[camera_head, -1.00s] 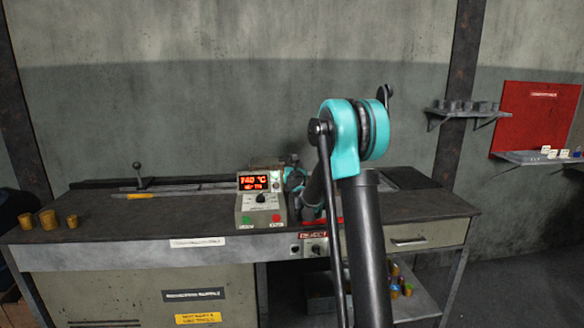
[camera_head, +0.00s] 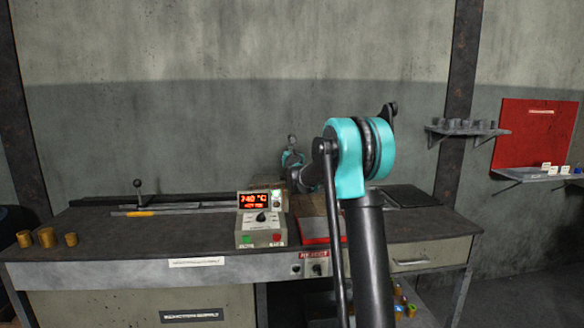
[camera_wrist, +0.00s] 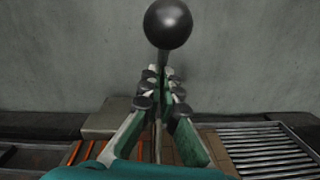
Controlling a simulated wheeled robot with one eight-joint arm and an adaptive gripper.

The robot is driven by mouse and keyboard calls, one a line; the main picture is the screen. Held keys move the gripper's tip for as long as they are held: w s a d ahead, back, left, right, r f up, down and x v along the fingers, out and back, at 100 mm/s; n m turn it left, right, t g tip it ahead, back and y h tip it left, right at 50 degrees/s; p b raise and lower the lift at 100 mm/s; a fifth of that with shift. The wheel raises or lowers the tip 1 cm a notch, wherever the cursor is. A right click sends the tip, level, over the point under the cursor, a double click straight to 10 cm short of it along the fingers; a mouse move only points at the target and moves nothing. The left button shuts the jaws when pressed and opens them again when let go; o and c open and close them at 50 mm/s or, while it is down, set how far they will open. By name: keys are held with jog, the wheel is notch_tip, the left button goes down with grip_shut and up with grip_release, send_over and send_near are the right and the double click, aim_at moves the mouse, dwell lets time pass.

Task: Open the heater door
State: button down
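The heater's control box (camera_head: 261,220) stands on the bench with a lit red display, a dial, and green and red buttons. Behind it, my gripper (camera_head: 291,158) is raised above the bench. In the wrist view, my gripper's green and white fingers (camera_wrist: 161,85) close in around a thin rod topped by a black ball knob (camera_wrist: 168,23). The knob also shows small in the head view (camera_head: 292,140). The fingers look shut on this rod, just below the knob. The door panel itself cannot be made out clearly.
Another ball-topped lever (camera_head: 138,185) stands at the bench's left rear. Brass billets (camera_head: 46,238) stand at the left front. A red tray (camera_head: 320,230) lies right of the control box. A slatted grate (camera_wrist: 265,150) and orange bars (camera_wrist: 88,152) show below the fingers.

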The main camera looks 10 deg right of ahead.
jog(key=w+r, duration=0.1)
jog(key=w, duration=0.1)
jog(key=w+r, duration=0.2)
jog(key=w, duration=0.1)
jog(key=w+r, duration=0.1)
jog(key=w, duration=0.1)
jog(key=shift+w+r, duration=0.15)
jog(key=shift+r, duration=0.25)
jog(key=w+r, duration=0.2)
jog(key=w, duration=0.7)
jog(key=shift+w, duration=0.35)
jog(key=shift+r, duration=0.1)
